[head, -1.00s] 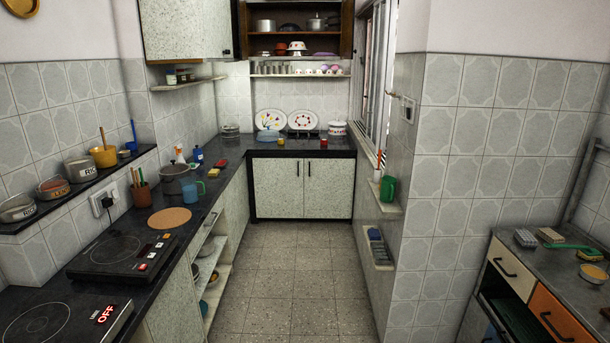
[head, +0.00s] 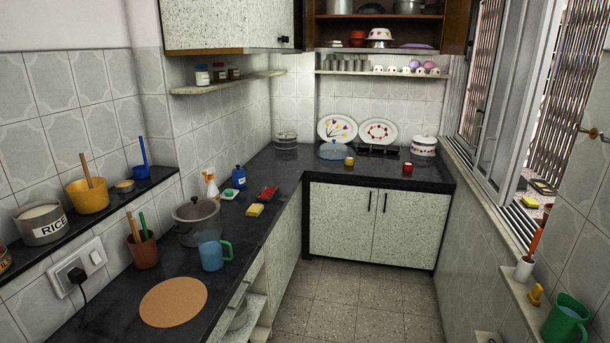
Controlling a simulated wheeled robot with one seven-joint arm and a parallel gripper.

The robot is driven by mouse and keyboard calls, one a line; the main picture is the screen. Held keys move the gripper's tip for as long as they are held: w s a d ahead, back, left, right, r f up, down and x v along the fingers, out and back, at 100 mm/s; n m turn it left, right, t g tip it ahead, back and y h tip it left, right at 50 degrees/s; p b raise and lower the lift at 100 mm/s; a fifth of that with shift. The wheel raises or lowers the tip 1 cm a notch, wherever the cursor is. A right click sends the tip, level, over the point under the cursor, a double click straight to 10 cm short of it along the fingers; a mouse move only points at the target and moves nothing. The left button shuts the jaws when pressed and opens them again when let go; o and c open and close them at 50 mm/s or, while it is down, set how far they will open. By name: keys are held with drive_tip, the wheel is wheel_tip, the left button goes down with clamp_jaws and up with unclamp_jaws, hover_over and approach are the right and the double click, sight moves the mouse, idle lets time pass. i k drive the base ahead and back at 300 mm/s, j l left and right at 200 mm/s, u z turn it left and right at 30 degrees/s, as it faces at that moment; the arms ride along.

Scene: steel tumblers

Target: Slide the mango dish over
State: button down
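My gripper and arm are not in view. I cannot pick out a dish that is plainly a mango dish. A small red dish (head: 267,192) lies on the dark counter beyond the blue mug, with a yellow sponge (head: 254,210) in front of it. A blue translucent domed item (head: 332,150) sits in the far corner area before two decorated oval plates (head: 337,129). Nothing of mine touches any of them.
The left counter (head: 100,315) carries a round cork mat (head: 173,301), a blue mug (head: 212,251), a grey pot (head: 196,219) and a brown utensil cup (head: 143,249). A green mug (head: 566,319) stands on the right ledge. The floor (head: 350,300) between is clear.

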sight(348, 161)
drive_tip(key=i+j+z, duration=0.1)
drive_tip(key=i+z, duration=0.3)
drive_tip(key=i, duration=2.45)
drive_tip(key=i+j+u, duration=0.1)
drive_tip(key=i+u, duration=0.2)
drive_tip(key=i, duration=0.15)
drive_tip(key=i+u, duration=0.3)
drive_tip(key=i, duration=0.15)
drive_tip(key=i+l+u, duration=0.1)
drive_tip(key=i+u, duration=0.2)
drive_tip(key=i, duration=0.15)
drive_tip(key=i+l+u, duration=0.3)
drive_tip(key=i, duration=0.15)
drive_tip(key=i+l+u, duration=0.2)
drive_tip(key=i+u, duration=0.15)
drive_tip(key=i, duration=0.1)
